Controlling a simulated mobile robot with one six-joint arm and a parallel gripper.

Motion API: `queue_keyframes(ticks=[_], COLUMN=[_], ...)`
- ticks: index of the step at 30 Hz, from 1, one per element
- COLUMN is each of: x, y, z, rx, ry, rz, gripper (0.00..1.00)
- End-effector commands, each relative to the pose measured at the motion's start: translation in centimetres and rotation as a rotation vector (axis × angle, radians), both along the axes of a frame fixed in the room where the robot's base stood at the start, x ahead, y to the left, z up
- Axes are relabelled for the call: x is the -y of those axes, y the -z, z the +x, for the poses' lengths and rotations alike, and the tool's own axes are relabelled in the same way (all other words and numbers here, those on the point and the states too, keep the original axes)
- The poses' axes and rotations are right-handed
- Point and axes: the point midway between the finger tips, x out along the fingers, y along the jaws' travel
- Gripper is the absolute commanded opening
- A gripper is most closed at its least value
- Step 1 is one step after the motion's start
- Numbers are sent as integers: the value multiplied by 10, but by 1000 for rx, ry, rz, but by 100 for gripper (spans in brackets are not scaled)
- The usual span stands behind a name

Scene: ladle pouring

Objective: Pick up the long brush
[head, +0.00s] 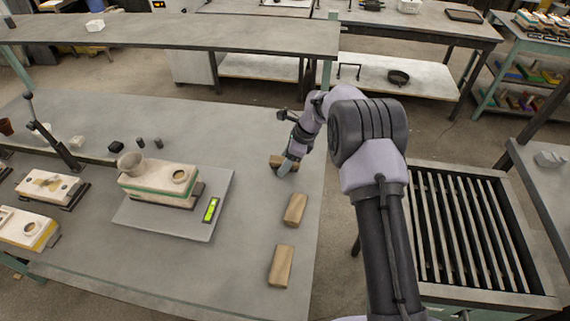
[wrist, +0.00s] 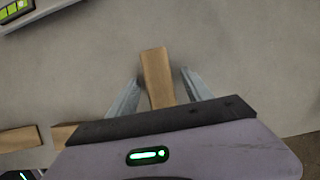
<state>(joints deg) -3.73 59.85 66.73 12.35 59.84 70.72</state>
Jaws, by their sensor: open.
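Three plain wooden pieces lie in a row along the right side of the grey table; I cannot tell for sure which is the long brush. The far wooden piece (head: 279,160) is at my gripper (head: 287,166), which partly hides it. In the wrist view this piece (wrist: 156,70) lies between the two fingers of my gripper (wrist: 160,76), with a gap on both sides. The gripper is open, and the piece's near end is hidden behind the gripper body. The middle wooden piece (head: 295,209) and the near wooden piece (head: 281,266) lie apart from it, towards me.
A scale (head: 160,216) with a green display carries a white and green mould (head: 152,180) and a small cup (head: 131,165). More moulds (head: 48,187) stand at the left. A slatted bench (head: 470,225) is to the right. Table between scale and wooden pieces is clear.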

Motion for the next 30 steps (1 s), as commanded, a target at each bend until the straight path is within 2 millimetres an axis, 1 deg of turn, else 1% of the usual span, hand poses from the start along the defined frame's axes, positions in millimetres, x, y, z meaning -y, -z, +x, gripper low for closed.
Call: queue_keyframes(ticks=[6,8,9,11,12,14,15,16,24,28,30], x=[0,0,0,0,0,0,0,0,0,0,0], y=[0,0,0,0,0,0,0,0,-2,-14,-26], z=[0,0,0,0,0,0,0,0,0,0,1], rx=[0,0,0,0,0,0,0,0,0,1,2], ry=[0,0,0,0,0,0,0,0,0,0,0], rz=[0,0,0,0,0,0,0,0,0,1,1], gripper=[58,48,40,29,21,9,1,0,0,0,0])
